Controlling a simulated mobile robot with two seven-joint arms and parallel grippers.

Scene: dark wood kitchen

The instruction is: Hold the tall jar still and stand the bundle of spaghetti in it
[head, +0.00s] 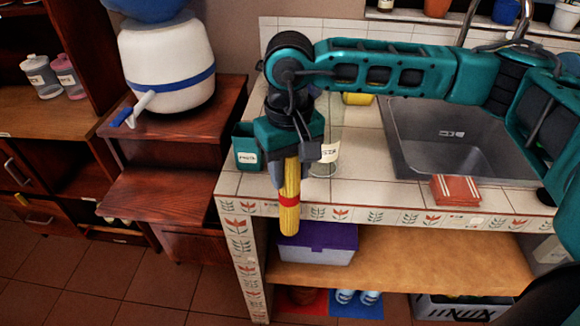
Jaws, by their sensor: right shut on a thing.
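My right gripper (291,156) points down over the left end of the tiled counter, shut on the bundle of spaghetti (290,218). The bundle is yellow, has a red band round its middle and hangs nearly upright. In the picture its lower end overlaps the counter's front edge. A clear glass jar (325,169) with a white label stands on the counter just right of the gripper, partly hidden behind it. The bundle is outside the jar. My left gripper is not in view.
A teal labelled container (247,158) stands left of the gripper. A steel sink (455,135) is to the right, with a terracotta-coloured block (455,189) before it. A purple-lidded box (318,244) sits on the shelf below. A white water dispenser (170,65) stands on the wooden steps at left.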

